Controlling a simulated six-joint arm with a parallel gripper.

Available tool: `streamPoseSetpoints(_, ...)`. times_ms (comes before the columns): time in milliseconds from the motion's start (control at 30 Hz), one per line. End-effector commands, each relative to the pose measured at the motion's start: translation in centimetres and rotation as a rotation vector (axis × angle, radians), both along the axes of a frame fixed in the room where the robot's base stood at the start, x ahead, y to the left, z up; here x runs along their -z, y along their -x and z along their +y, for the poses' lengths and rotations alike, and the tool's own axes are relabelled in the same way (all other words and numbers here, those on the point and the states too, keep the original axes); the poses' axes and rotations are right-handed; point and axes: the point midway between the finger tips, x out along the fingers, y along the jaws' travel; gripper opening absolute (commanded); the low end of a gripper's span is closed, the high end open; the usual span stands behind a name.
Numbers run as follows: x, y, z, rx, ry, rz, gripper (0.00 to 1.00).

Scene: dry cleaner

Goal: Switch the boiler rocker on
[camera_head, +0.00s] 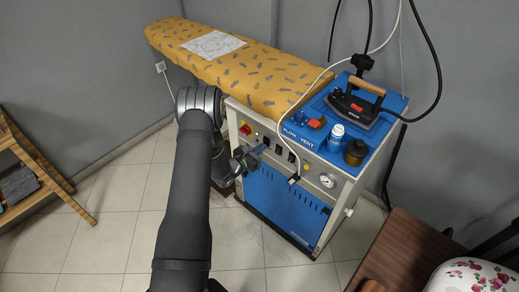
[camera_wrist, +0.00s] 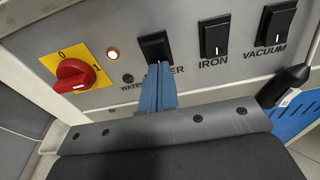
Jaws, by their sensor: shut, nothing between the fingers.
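In the wrist view the black boiler rocker (camera_wrist: 154,44) sits on the grey front panel, left of two similar rockers. Its label is mostly covered by my fingers, with only "ER" showing. My gripper (camera_wrist: 158,68) is shut and empty, its blue fingertips at the lower edge of this rocker. I cannot tell whether they touch it. In the head view my gripper (camera_head: 263,146) is at the front panel of the blue and white ironing station (camera_head: 290,205), in front of its switch row.
The IRON rocker (camera_wrist: 214,36) and VACUUM rocker (camera_wrist: 276,22) are to the right. A black plug (camera_wrist: 284,86) juts out at right. An iron (camera_head: 355,107) and bottles stand on top.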

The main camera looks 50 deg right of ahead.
Motion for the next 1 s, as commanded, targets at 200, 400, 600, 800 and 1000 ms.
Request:
streamPoseSetpoints(200,0.0,0.0,0.5,0.000,0.001,-0.001,0.00)
streamPoseSetpoints(400,0.5,-0.1,3.9,-0.003,-0.001,0.003,0.00)
streamPoseSetpoints(600,1.1,-0.1,8.7,-0.005,-0.002,0.002,0.00)
streamPoseSetpoints(800,1.5,-0.1,12.2,-0.003,-0.001,0.003,0.00)
streamPoseSetpoints(1000,1.7,0.0,13.8,-0.001,0.000,0.000,0.00)
